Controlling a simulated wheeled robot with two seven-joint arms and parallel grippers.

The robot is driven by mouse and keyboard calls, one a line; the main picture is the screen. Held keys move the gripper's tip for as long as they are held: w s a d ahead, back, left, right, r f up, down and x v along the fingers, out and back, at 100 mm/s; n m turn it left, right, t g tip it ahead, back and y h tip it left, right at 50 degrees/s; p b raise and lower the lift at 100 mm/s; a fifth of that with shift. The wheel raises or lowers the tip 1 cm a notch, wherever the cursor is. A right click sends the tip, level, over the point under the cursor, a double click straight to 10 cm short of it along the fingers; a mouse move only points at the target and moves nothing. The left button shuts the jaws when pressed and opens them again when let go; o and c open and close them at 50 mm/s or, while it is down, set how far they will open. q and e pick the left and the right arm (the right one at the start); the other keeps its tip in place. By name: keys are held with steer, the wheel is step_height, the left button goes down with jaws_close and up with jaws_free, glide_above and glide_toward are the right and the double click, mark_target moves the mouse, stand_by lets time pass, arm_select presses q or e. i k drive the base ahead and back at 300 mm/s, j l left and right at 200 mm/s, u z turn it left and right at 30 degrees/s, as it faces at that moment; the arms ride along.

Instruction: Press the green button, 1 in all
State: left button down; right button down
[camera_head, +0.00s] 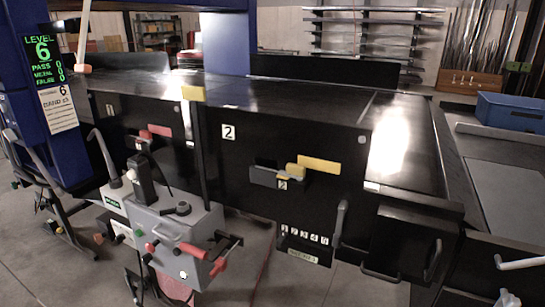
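A grey control box (172,222) stands in front of the black conveyor housing, at the lower left of the head view. It carries dark knobs and red-tipped handles. A small green spot (138,233) shows on its left front side; it is too small to tell for sure whether it is the green button. A display (43,60) with green text reading LEVEL 6 is on the blue post at the upper left. I cannot make out either of my grippers in this view, and nothing is seen touching the box.
The black conveyor (290,100) runs across the middle, with a panel marked 2 and yellow (318,164) and red (159,131) pieces on its front. A blue toolbox (510,112) sits at the right. Black drawers (405,244) with handles jut out at the lower right. Floor shows at the bottom.

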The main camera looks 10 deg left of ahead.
mark_target(139, 233)
steer(key=u, duration=1.25)
steer(key=j+z, duration=0.1)
steer(key=z, duration=0.65)
steer(key=i+j+z, duration=0.1)
steer(key=j+z, duration=0.55)
steer(key=j, duration=0.2)
steer(key=i+j+z, duration=0.1)
steer(key=j+z, duration=0.25)
steer(key=j, duration=0.8)
steer(key=k+j+z, duration=0.1)
steer(key=j, duration=0.55)
steer(key=k+j+z, duration=0.1)
steer(key=j, duration=0.5)
